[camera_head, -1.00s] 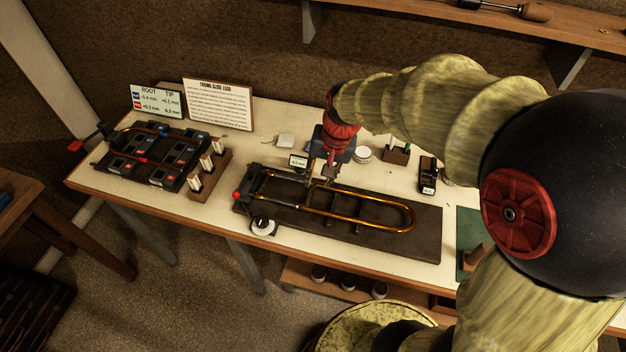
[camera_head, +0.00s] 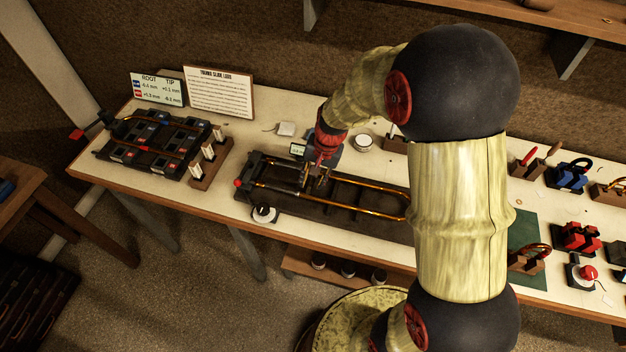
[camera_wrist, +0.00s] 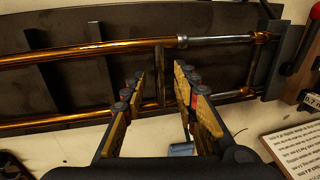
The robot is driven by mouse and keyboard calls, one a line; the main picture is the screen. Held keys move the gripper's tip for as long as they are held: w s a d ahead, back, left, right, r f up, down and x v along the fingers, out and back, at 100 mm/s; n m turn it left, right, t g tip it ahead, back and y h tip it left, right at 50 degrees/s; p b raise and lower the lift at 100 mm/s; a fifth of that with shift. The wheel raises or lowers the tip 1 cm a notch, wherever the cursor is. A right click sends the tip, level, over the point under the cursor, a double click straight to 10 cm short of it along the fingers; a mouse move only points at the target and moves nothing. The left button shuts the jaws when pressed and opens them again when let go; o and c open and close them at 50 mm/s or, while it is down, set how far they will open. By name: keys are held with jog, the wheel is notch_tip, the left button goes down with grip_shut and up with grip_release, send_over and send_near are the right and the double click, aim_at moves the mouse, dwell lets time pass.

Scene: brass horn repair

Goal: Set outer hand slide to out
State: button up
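The outer hand slide (camera_head: 350,206), a long brass-coloured U of tubing, lies on a dark bench fixture (camera_head: 225,205) on the table. Its far right end is hidden behind my arm in the head view. In the wrist view the slide's tube (camera_wrist: 100,49) runs across the top, with a silvery length (camera_wrist: 215,40) toward the right. A thin cross brace (camera_wrist: 161,75) joins the two tubes. My gripper (camera_wrist: 160,78) is open, with one finger on each side of the brace and a visible gap to each. In the head view my gripper (camera_head: 318,180) is over the slide's left half.
A red-knobbed lever (camera_head: 238,184) is at the fixture's left end and a round dial (camera_head: 264,213) in front. A slotted tray (camera_head: 155,150), a paper sign (camera_head: 218,90) and a white jar (camera_head: 363,142) stand on the table. Tools and small parts stand at right.

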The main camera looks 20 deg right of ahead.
jog(key=shift+c, duration=1.2)
grip_shut()
